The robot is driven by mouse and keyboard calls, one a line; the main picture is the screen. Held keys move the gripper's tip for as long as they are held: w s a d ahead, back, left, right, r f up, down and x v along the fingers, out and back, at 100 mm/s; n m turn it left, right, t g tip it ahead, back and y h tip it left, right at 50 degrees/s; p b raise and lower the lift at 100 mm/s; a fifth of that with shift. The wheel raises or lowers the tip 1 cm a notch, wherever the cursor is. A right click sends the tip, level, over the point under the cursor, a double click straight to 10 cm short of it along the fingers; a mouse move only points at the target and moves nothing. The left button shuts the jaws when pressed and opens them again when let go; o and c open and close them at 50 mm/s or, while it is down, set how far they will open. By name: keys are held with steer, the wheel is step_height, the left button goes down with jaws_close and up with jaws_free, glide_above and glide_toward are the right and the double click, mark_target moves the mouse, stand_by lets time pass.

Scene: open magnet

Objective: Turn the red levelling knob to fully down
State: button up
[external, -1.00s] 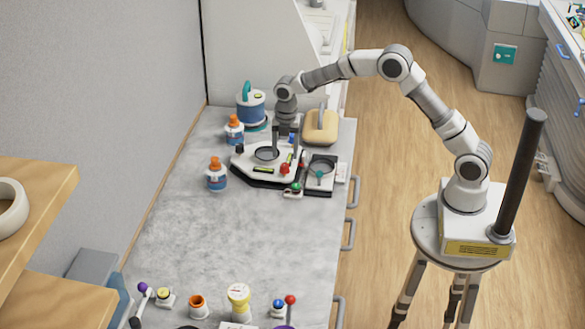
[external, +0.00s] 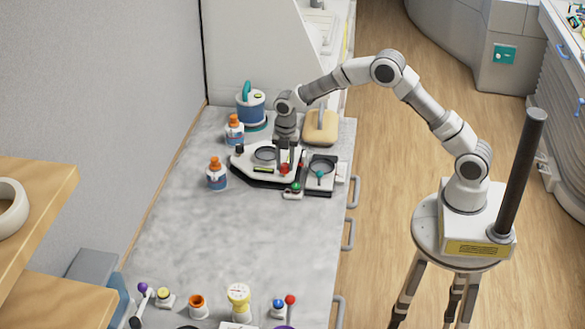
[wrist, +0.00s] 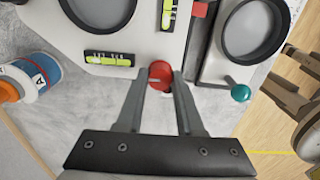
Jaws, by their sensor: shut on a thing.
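The red levelling knob (external: 284,169) sits at the front of a white and black instrument (external: 262,178) on the grey bench. In the wrist view the knob (wrist: 160,73) is between my two fingertips, which close on its sides. My gripper (wrist: 161,84) is shut on it; it also shows in the external view (external: 289,163), pointing down. The fingers partly cover the knob's sides, and I cannot read its turn position. Two green level vials, one to the left (wrist: 110,57) and one above (wrist: 167,15), lie near the knob.
A round dish with a teal-balled lever (wrist: 240,92) stands close on the right. A small red block (wrist: 200,9) is beyond the knob. Two orange-capped bottles (external: 217,174) (external: 234,130) stand left of the instrument. The middle of the bench is clear.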

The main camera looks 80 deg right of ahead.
jaws_close()
steer(key=shift+m, duration=0.3)
